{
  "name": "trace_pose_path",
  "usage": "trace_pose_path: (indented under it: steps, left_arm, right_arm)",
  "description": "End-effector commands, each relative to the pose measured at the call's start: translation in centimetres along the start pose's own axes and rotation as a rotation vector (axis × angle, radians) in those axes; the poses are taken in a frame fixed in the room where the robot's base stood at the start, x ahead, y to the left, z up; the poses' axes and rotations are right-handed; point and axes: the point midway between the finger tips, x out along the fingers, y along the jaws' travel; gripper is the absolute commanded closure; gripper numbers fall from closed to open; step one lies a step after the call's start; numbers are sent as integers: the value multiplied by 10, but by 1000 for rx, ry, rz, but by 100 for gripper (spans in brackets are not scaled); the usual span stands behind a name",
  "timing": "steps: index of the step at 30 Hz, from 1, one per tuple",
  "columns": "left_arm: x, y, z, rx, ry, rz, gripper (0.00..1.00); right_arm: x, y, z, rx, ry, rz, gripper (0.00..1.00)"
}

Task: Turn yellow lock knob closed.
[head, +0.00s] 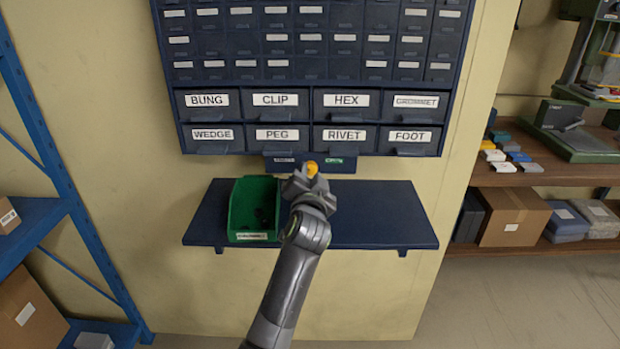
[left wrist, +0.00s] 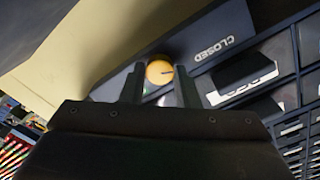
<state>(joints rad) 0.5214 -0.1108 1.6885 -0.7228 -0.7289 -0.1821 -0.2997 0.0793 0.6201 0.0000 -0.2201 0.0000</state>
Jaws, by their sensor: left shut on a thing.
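The yellow lock knob (head: 312,168) sits on a dark strip (head: 345,166) under the drawer cabinet, between two small labels. My left gripper (head: 308,182) reaches up to it from below. In the left wrist view, my left gripper (left wrist: 160,84) has one finger on each side of the knob (left wrist: 158,72) and is shut on it. A dark line on the knob face points right, toward the side with the word CLOSED (left wrist: 219,49). The label at the strip's other end is hidden in the left wrist view. My right gripper is not in view.
The dark drawer cabinet (head: 310,117) has labelled drawers above the knob. A green bin (head: 237,210) with dark items stands on the blue shelf (head: 385,215), left of my left arm. The shelf's right half is clear. A blue rack (head: 60,165) stands at left.

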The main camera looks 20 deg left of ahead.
Motion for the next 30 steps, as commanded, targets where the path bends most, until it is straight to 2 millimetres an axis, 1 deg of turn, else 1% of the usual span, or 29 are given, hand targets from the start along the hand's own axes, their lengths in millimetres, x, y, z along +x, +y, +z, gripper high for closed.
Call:
trace_pose_path:
  steps: [13, 14, 18, 30]
  left_arm:
    - [0, 0, 0, -11, -1, 1, 95]
    - [0, 0, 0, -11, -1, 1, 68]
    - [0, 0, 0, -10, 0, 1, 50]
    - [0, 0, 0, -9, 0, 1, 50]
  right_arm:
    - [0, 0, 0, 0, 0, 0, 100]
    - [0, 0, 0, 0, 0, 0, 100]
    - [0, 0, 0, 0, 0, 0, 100]
    - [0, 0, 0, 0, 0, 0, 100]
